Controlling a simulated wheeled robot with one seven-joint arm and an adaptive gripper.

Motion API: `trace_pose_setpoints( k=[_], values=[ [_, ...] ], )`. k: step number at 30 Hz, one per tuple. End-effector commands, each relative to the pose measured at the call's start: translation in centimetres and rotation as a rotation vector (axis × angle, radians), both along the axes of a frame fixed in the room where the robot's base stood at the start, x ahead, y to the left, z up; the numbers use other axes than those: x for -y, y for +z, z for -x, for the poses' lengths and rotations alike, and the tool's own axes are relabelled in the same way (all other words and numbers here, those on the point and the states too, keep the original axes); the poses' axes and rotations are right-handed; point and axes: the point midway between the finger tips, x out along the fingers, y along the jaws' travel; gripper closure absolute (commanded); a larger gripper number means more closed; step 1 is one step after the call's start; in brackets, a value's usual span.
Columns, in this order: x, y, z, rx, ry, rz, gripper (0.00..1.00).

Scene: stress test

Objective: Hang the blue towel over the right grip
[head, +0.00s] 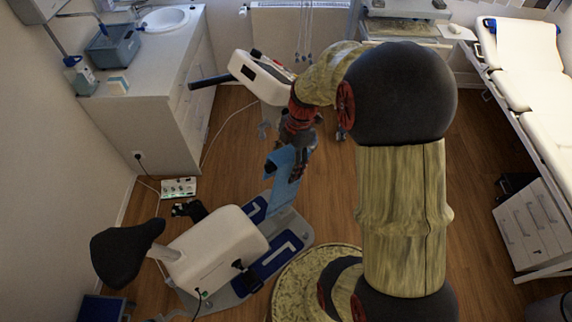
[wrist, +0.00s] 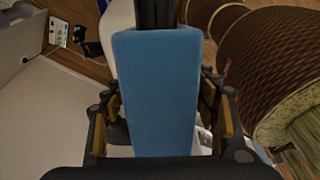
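The blue towel (head: 284,178) hangs down at my gripper (head: 296,152) in the head view, beside the exercise bike. In the wrist view the towel (wrist: 158,95) fills the middle, between the two spread fingers of my gripper (wrist: 165,112). A gap shows between the towel and the right finger; the left finger is close to the towel's edge. A dark bar (wrist: 157,12), seemingly the right grip, runs into the towel's top edge. Whether the towel rests on it is hard to tell. In the head view my arm and gripper hide the right grip. The other grip (head: 208,81) is bare.
The bike's white console (head: 262,76) is close to my wrist. Its white body (head: 218,246) and black saddle (head: 126,254) stand at lower left. A sink cabinet (head: 150,110) is at left, a treatment couch (head: 530,85) at right. Floor between my arm and couch is clear.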

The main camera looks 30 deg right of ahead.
Motion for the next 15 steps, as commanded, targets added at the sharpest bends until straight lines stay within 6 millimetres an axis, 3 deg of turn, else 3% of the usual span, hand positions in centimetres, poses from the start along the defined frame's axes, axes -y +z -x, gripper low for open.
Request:
trace_pose_setpoints(
  k=[11,15],
  values=[
    [0.00,0.01,0.02,-0.001,0.000,0.000,0.34],
    [0.25,0.85,-0.06,0.001,0.000,0.000,0.34]
  ],
)
